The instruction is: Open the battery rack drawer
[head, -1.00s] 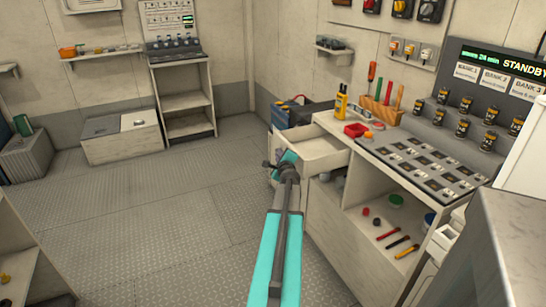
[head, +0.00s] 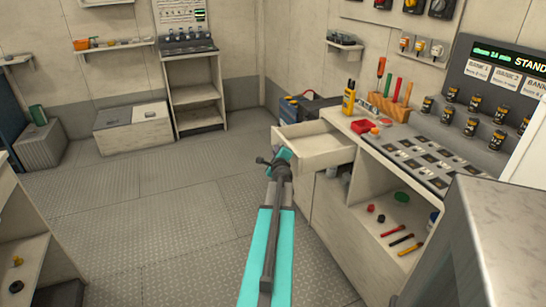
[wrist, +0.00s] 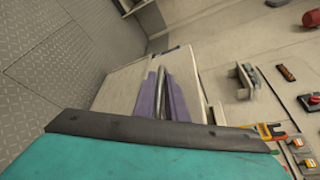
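The open cream drawer (head: 316,158) sticks out at the left end of the workbench in the head view, and its inside looks empty. Whether this is the battery rack drawer cannot be told, as no label is readable. My gripper (head: 268,161) is just in front of the drawer's left front side. It looks close to the front panel, but contact cannot be told. The fingertips are small and dark, so their opening is unclear. In the wrist view, a cream box-like surface (wrist: 125,82) with purple-grey parts (wrist: 162,95) lies beyond my teal link.
A dark box (head: 304,108) stands behind the drawer. A grey block (head: 490,245) fills the lower right. Open floor (head: 150,210) lies to the left.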

